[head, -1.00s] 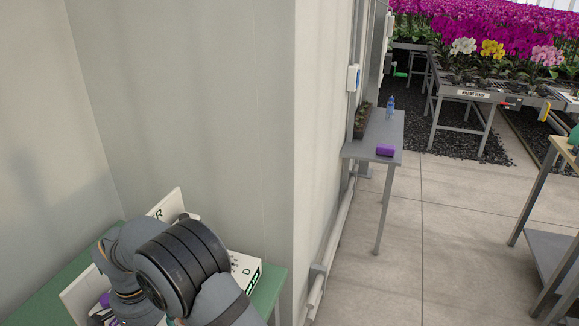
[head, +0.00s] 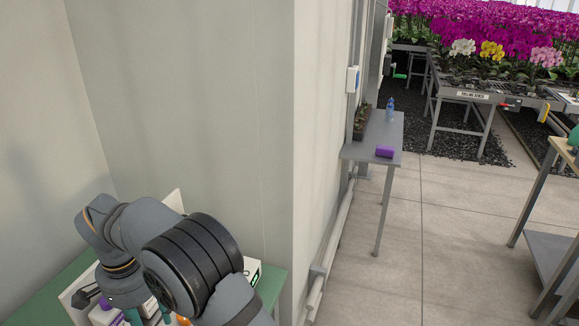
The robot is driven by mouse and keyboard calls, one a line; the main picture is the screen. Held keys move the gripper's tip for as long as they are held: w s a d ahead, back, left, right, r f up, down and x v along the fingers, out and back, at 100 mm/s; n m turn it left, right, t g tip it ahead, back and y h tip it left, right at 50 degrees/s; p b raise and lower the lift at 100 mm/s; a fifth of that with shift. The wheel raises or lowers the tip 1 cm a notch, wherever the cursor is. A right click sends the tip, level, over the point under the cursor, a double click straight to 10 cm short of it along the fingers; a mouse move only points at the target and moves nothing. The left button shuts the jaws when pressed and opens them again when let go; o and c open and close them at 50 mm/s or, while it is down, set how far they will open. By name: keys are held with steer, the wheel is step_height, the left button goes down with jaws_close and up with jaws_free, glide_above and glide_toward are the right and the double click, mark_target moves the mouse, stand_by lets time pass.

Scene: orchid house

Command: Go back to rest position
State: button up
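My arm reaches over a green table (head: 42,290) in the lower left of the head view, bent at the elbow. A small dark shape beyond my wrist looks like part of my gripper (head: 88,297). Its fingers are too small and covered to tell whether they are open or shut, or whether they hold anything. It is close to a pale upright panel (head: 72,287) and a purple item (head: 105,303) at the table's left part.
White boxes and teal items stand under my arm, mostly hidden. A white box (head: 253,271) sits by the table's right edge. A wall corner (head: 294,180) rises beside it. A grey table (head: 385,128) bears a purple item (head: 384,151) and blue bottle (head: 391,104). Floor (head: 450,240) there is clear.

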step_height(320, 180, up, 4)
step_height(320, 180, down, 12)
steer(key=shift+s+d, duration=0.1)
steer(key=shift+r+n+p, duration=0.5)
steer(key=shift+n+p, duration=0.2)
steer(key=shift+p, duration=0.3)
steer(key=n+p, duration=0.3)
steer(key=n, duration=0.1)
steer(key=shift+r+p, duration=0.1)
steer(key=shift+p, duration=0.25)
steer(key=n+p, duration=0.2)
steer(key=n, duration=0.1)
steer(key=shift+p, duration=0.3)
steer(key=n+p, duration=0.3)
steer(key=p, duration=0.1)
steer(key=shift+n, duration=0.4)
steer(key=shift+a+r+n+b, duration=0.1)
steer(key=shift+a+n+b, duration=0.1)
steer(key=shift+n+b, duration=0.15)
step_height(320, 180, up, 9)
steer(key=b, duration=0.1)
steer(key=shift+b, duration=0.4)
